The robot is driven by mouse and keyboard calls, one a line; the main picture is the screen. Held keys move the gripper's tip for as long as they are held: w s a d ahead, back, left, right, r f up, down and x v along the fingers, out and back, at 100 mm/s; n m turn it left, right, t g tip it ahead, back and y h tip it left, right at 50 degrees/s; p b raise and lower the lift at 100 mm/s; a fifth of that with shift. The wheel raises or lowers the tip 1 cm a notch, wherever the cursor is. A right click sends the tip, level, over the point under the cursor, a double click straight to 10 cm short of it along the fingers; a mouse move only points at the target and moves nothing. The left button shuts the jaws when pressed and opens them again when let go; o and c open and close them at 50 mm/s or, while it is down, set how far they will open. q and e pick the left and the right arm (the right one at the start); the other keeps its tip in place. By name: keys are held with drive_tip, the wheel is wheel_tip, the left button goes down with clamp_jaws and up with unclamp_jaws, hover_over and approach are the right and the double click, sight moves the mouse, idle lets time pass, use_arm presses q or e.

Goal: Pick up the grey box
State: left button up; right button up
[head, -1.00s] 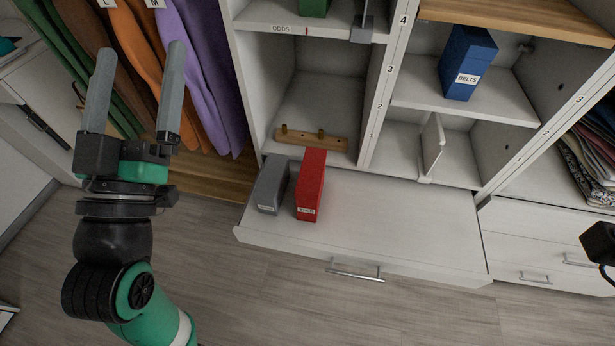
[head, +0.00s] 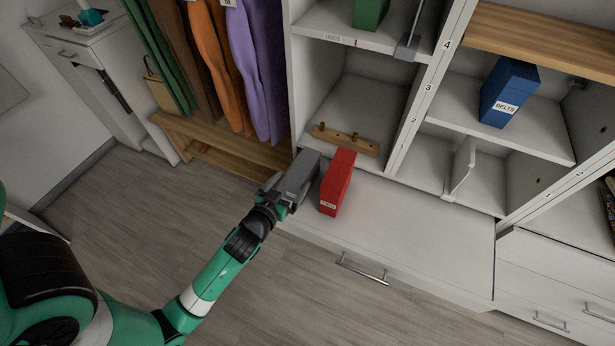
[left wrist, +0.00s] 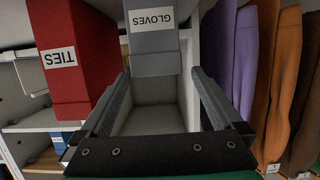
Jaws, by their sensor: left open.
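The grey box (head: 302,173) stands on the white ledge, just left of the red box (head: 338,182). In the left wrist view the grey box (left wrist: 153,42) carries a label reading GLOVES, and the red box (left wrist: 78,50) reads TIES. My left gripper (head: 283,188) is at the near end of the grey box. In the left wrist view my left gripper (left wrist: 160,75) is open, its fingers spread to either side of the grey box's end. Whether the fingers touch the box cannot be told. My right gripper does not show.
A wooden peg rail (head: 345,139) lies in the cubby behind the boxes. A blue box (head: 508,92) labelled BELTS and a green box (head: 370,14) stand on higher shelves. Hanging clothes (head: 255,75) are at the left. The ledge right of the red box is clear.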

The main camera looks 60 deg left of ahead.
sight(296, 176)
use_arm(q)
drive_tip(key=x, duration=0.3)
drive_tip(key=b+x, duration=0.3)
drive_tip(key=x, duration=0.2)
drive_tip(key=shift+w, duration=0.2)
drive_tip(key=shift+s+d, duration=0.1)
drive_tip(key=shift+c, duration=0.2)
drive_tip(key=shift+r, duration=0.1)
drive_tip(key=c, duration=1.5)
wheel_tip(296, 176, up, 10)
drive_tip(key=p, duration=0.5)
drive_tip(key=shift+f, duration=0.25)
drive_tip(key=shift+r+p, duration=0.25)
drive_tip(key=shift+p, duration=0.05)
